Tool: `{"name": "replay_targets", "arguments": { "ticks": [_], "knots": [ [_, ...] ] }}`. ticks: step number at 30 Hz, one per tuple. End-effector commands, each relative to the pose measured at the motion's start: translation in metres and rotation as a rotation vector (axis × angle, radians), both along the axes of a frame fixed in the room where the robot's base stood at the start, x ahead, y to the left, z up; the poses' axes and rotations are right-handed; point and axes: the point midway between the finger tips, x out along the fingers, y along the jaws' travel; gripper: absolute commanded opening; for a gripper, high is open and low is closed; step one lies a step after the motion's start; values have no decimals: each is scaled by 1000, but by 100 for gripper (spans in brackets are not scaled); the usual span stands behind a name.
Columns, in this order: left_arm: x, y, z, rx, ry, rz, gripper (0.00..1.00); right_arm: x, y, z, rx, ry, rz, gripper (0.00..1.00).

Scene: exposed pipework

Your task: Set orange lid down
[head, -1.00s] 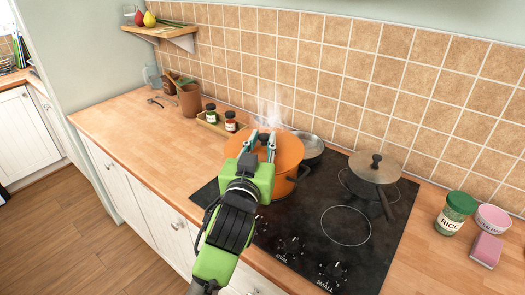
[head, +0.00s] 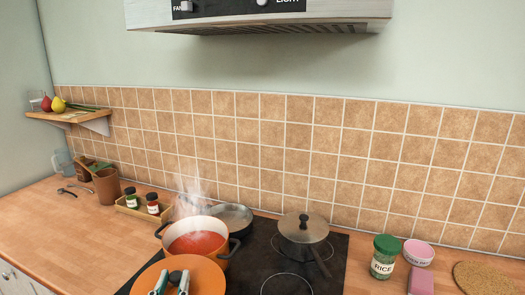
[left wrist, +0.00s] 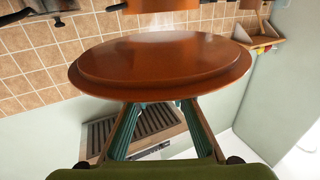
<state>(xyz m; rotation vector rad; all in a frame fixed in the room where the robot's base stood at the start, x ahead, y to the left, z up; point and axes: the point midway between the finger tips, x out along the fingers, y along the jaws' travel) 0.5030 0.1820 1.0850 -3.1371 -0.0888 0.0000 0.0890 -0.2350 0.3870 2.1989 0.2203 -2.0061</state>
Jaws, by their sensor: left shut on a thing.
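The orange lid (head: 208,274) is at the bottom of the head view, in front of the open pot and apart from its rim. My left gripper (head: 170,282) is shut on the lid's knob, with its fingertips on either side of it. In the left wrist view the lid (left wrist: 160,62) fills the middle, above the fingers (left wrist: 158,118). The orange pot (head: 234,252) stands uncovered on the hob with red soup (head: 198,242) in it and steam rising. The surface under the lid is hidden. My right gripper is not in view.
Bare worktop (head: 70,225) lies left of the hob (head: 335,255). A pan (head: 232,217) stands behind the pot, and a lidded saucepan (head: 302,240) to its right.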

Motion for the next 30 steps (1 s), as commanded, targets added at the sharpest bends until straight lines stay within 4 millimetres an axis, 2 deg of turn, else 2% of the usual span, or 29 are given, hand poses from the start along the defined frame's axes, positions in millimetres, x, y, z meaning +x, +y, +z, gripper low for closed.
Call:
{"name": "replay_targets", "arguments": {
  "ticks": [1,6,14,21,24,30],
  "knots": [
    [-9,3,-14,3,7,-10,0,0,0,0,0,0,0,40],
    [-32,7,-38,0,3,-41,0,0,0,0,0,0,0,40],
    [-57,8,-55,-9,4,-60,0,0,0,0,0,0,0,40],
    [-101,8,-73,-10,5,-59,0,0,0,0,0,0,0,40],
    [-114,9,-75,-7,1,-58,0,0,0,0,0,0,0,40],
    [-123,9,-76,-4,-4,-56,0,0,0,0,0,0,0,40]
  ]
}}
